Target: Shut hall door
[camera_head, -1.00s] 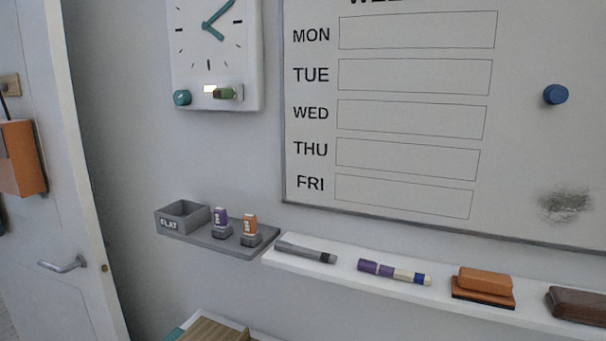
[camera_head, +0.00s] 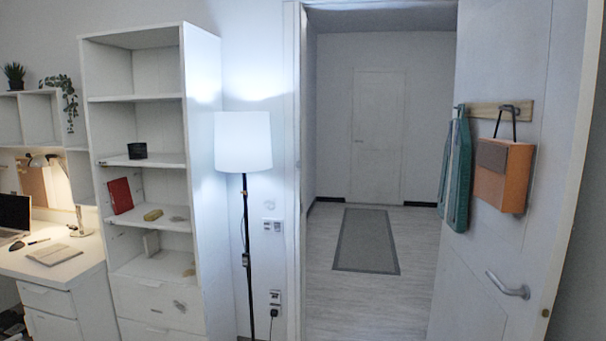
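The hall door (camera_head: 480,290) stands open at the right of the head view, swung into the room. Its silver lever handle (camera_head: 508,287) is low on the door, near its free edge. The doorway's white frame (camera_head: 295,160) is left of the door. Through it a hallway shows, with a closed white door at its far end. Neither of my grippers is in view.
A floor lamp (camera_head: 243,145) stands left of the doorway, beside a tall white shelf (camera_head: 203,180) with a few items. A white desk (camera_head: 50,266) with a laptop is at the far left. A grey rug (camera_head: 366,241) lies on the hallway floor, which is otherwise clear.

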